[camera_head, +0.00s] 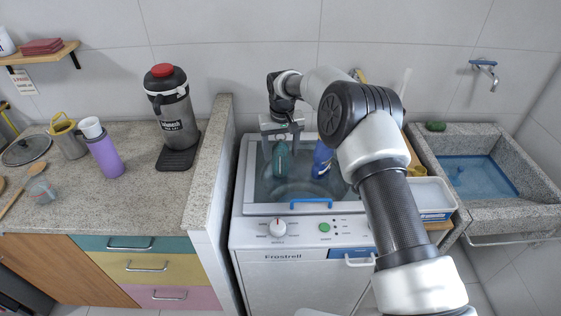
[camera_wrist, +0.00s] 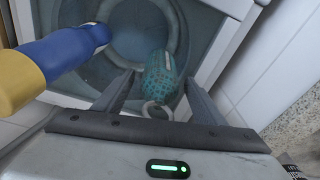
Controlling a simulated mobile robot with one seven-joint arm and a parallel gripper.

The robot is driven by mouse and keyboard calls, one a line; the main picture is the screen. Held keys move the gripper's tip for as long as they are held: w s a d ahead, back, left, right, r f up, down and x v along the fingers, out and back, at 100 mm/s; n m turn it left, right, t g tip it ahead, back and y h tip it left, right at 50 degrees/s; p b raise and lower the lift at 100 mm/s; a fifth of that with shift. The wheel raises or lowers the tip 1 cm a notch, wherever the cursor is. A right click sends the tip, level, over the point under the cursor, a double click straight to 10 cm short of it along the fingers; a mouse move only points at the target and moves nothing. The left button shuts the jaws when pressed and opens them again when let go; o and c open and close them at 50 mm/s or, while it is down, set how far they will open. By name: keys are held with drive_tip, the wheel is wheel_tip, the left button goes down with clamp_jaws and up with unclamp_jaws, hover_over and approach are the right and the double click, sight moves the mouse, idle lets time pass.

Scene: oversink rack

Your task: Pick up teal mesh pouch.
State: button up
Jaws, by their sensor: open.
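The teal mesh pouch (camera_head: 281,160) is in the washer's open top, on the left side of the glass lid area. It also shows in the wrist view (camera_wrist: 161,77), with a pale label on its side and a light ring at its near end. My gripper (camera_head: 281,147) is open above and around the pouch, with one finger on either side of it. In the wrist view the fingers of my gripper (camera_wrist: 160,92) flank the pouch's near end. I cannot tell whether either finger touches it.
A blue bottle (camera_head: 322,158) stands close to the right of the pouch; its yellow-and-blue body (camera_wrist: 60,62) fills the wrist view's left. The white washer (camera_head: 300,245) has a raised rim. A granite partition (camera_head: 212,160) rises on the left, and a stone sink (camera_head: 440,150) lies right.

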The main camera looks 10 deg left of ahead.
drive_tip(key=shift+f, duration=0.1)
drive_tip(key=c, duration=1.5)
